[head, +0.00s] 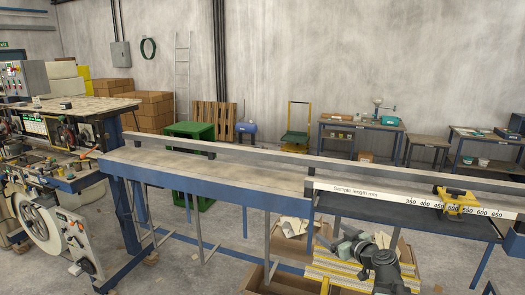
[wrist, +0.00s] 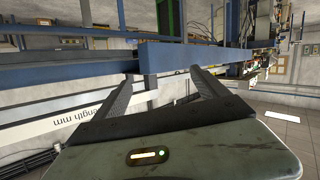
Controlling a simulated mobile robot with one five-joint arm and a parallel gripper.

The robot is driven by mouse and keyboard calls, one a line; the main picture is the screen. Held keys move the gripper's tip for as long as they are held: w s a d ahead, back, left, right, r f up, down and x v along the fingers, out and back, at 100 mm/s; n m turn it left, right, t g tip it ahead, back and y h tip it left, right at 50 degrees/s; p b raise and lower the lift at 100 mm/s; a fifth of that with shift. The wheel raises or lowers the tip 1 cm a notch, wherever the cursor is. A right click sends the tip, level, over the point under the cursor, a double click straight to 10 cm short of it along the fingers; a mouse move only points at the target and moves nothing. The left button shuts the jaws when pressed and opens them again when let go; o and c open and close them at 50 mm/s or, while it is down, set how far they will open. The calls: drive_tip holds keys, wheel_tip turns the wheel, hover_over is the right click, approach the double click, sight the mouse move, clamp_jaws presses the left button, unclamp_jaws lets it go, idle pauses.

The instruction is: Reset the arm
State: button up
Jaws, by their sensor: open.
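My gripper (wrist: 162,75) is open in the wrist view, with its two dark fingers spread apart. Nothing shows between the fingers except the bench's blue edge behind them. In the head view my arm rises at the lower right, in front of the long bench (head: 200,170). The view there is too small to make out the fingers. The white ruler strip marked "Sample length mm" (head: 370,193) runs along the bench's front edge, and its lettering shows upside down in the wrist view (wrist: 75,118).
A yellow tool (head: 458,203) sits on the ruler strip at the right. Open cartons (head: 290,240) and yellow-edged stacks (head: 345,272) lie below the bench near my arm. A machine (head: 45,215) with a large reel stands at the left. The bench top at left is clear.

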drive_tip(key=s+a+f+n+g+y+b, duration=0.1)
drive_tip(key=s+a+f+g, duration=0.25)
drive_tip(key=a+f, duration=0.45)
drive_tip(key=s+a+f+n+g+b, duration=0.2)
drive_tip(key=s+a+f+g, duration=0.15)
drive_tip(key=a+f, duration=0.45)
drive_tip(key=s+d+f+m+g+h, duration=0.2)
drive_tip(key=s+d+m+g+h, duration=0.1)
drive_tip(key=s, duration=0.3)
drive_tip(key=s+d+f+m+g+h, duration=0.3)
drive_tip(key=s+m+g, duration=0.1)
drive_tip(key=s+m, duration=0.1)
drive_tip(key=shift+s+d+f+m, duration=0.35)
drive_tip(key=shift+s+d+m, duration=0.05)
drive_tip(key=shift+s, duration=0.15)
